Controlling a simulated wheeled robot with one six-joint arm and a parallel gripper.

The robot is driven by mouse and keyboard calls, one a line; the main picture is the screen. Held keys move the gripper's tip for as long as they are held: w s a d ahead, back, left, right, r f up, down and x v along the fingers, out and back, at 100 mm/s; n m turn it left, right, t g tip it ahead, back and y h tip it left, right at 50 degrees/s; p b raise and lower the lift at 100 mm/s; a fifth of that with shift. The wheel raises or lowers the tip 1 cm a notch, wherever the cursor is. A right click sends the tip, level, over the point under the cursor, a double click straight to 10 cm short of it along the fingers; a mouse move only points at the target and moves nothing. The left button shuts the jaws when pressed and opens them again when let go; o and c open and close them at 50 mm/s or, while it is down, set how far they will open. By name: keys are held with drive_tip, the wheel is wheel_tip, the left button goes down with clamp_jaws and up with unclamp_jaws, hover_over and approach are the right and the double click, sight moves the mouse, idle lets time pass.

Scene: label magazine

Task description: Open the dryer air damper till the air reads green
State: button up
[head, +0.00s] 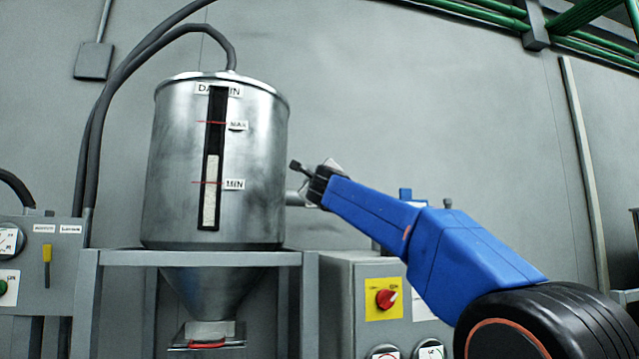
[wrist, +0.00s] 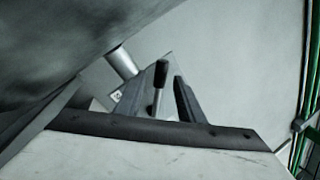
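A lever with a black handle and silver stem (wrist: 161,75) stands up in the wrist view, in front of a tilted plate (wrist: 116,97) with a small tag. My gripper (wrist: 160,98) has one dark finger on each side of the lever, and a gap shows between the handle and the right finger. In the head view my gripper (head: 312,186) is at the right of the metal hopper, and the black handle (head: 295,165) sticks out just past it. Contact with the lever cannot be made out. Two dials (head: 430,350) at the lower edge are cut off; no green reading is legible.
The metal hopper (head: 265,150) stands on a grey frame (head: 200,257), close left of my gripper. A pipe (head: 296,198) leaves its side. A grey cabinet (head: 342,290) with a red knob (head: 386,299) stands below my arm.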

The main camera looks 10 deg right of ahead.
drive_tip(key=v, duration=1.5)
drive_tip(key=shift+s, duration=0.35)
drive_tip(key=shift+a, duration=0.1)
drive_tip(key=s+a+f+n+g+y, duration=0.1)
drive_tip(key=s+f+n+g+y, duration=0.15)
drive_tip(key=s+f+n, duration=0.6)
drive_tip(key=s+a+f+n+g+y, duration=0.1)
drive_tip(key=s+f+n+g+y, duration=0.3)
drive_tip(key=f, duration=1)
drive_tip(key=s+a+f+n+g, duration=0.1)
drive_tip(key=s+f+n+g, duration=0.15)
drive_tip(key=f+n, duration=0.75)
drive_tip(key=s+d+f+n+g+h, duration=0.1)
drive_tip(key=s+d+f+g, duration=0.1)
drive_tip(key=s+f, duration=0.6)
drive_tip(key=s+d+f+n+g+h, duration=0.2)
drive_tip(key=s+d+f, duration=0.3)
drive_tip(key=f, duration=0.9)
drive_tip(key=s+d+f+n+g+h, duration=0.1)
drive_tip(key=s+d+f+g, duration=0.2)
drive_tip(key=s+f, duration=0.7)
drive_tip(key=shift+s+d+f+g+h, duration=0.3)
drive_tip(key=shift+s+d+f+h, duration=0.1)
drive_tip(key=shift+s, duration=0.2)
drive_tip(key=shift+n, duration=0.25)
